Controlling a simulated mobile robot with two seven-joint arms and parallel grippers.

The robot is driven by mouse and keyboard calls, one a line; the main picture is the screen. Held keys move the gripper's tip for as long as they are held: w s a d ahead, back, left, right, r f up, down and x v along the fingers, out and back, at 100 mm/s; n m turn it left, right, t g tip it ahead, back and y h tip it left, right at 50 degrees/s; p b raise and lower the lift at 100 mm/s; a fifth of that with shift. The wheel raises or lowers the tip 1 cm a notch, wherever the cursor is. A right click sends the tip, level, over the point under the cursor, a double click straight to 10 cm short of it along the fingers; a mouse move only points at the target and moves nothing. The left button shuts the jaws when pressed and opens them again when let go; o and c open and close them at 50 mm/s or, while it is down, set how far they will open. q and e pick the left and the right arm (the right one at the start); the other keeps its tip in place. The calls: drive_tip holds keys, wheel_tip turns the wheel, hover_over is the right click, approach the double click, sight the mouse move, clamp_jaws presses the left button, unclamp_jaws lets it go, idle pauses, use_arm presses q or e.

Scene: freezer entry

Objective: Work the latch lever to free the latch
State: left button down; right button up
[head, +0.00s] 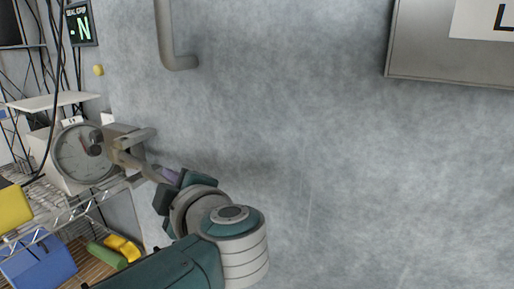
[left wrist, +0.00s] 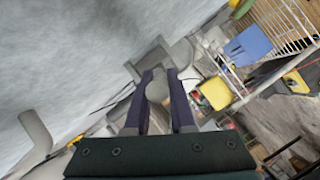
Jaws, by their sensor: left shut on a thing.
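The latch lever (head: 147,166) is a grey metal arm joined to a brownish-grey latch body (head: 122,140) at the left of the wall in the head view. My left gripper (head: 168,176) is at the lever's near end, its purple fingers partly hidden by my own wrist. In the left wrist view, the two fingers (left wrist: 159,82) are shut on the grey lever (left wrist: 157,90), which sits between them. The latch body lies just beyond the fingertips there. My right gripper is not in view.
A dial scale (head: 84,153) stands on a wire shelf (head: 75,208) close behind the latch. A grey bent bar (head: 168,42) and a metal panel box (head: 450,57) are on the wall. The wall's middle is clear.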

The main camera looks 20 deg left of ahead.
use_arm(q)
drive_tip(key=s+m+t+p, duration=0.1)
drive_tip(key=s+a+m+t+h+p, duration=0.1)
drive_tip(key=s+p, duration=0.1)
drive_tip(key=s+a+h+p, duration=0.1)
drive_tip(key=shift+s+f+m+t+p, duration=0.1)
drive_tip(key=shift+s+m+t+p, duration=0.05)
drive_tip(key=shift+m+t+p, duration=0.2)
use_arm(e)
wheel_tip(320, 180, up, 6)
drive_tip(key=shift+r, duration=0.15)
use_arm(q)
drive_tip(key=c, duration=0.8)
unclamp_jaws()
drive_tip(key=shift+o, duration=0.2)
drive_tip(key=shift+d, duration=0.1)
drive_tip(key=v, duration=0.9)
drive_tip(key=shift+s+d+r, duration=0.25)
drive_tip(key=shift+s, duration=0.05)
